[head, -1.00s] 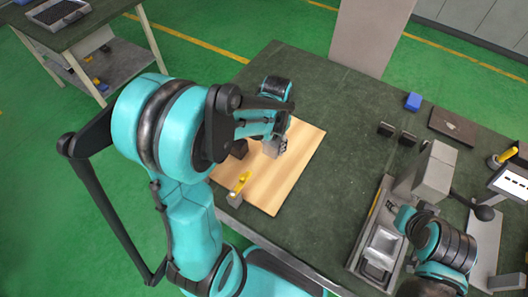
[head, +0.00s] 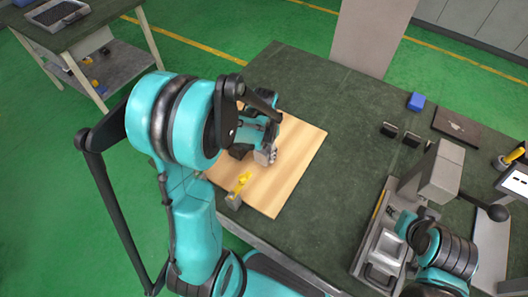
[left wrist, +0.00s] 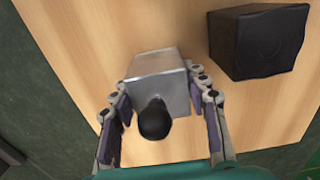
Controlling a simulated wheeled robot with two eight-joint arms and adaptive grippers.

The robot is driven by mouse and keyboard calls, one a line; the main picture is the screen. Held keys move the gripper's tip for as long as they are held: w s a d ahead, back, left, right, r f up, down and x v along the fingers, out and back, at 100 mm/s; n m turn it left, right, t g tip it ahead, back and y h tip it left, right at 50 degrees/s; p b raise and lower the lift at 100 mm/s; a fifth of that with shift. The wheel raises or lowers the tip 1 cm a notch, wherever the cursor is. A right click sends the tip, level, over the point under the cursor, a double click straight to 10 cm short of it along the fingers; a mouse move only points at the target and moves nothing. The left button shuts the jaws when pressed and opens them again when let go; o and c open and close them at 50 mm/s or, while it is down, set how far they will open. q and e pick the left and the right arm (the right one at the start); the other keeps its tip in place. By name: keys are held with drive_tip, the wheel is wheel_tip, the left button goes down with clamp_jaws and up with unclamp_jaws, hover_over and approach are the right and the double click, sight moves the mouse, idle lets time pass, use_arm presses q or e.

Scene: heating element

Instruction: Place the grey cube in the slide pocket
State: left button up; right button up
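The grey cube (left wrist: 155,75) shows in the left wrist view, on the wooden board (head: 287,180), with a black rounded knob (left wrist: 154,120) on its near side. My left gripper (left wrist: 162,90) is over the board, its two fingers open on either side of the cube and very close to it. Whether the pads touch it is unclear. In the head view my left gripper (head: 265,156) hides the cube. The grey slide fixture (head: 384,248) stands at the right; my right arm partly covers it and I cannot make out its pocket. My right gripper's fingers cannot be made out.
A dark block (left wrist: 258,40) sits close beside the cube on the board. A small grey block with a yellow handle (head: 235,198) stands at the board's near edge. The mid-table (head: 330,205) is clear.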

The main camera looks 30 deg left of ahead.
use_arm(q)
drive_tip(key=o, duration=0.4)
drive_tip(key=shift+o, duration=0.2)
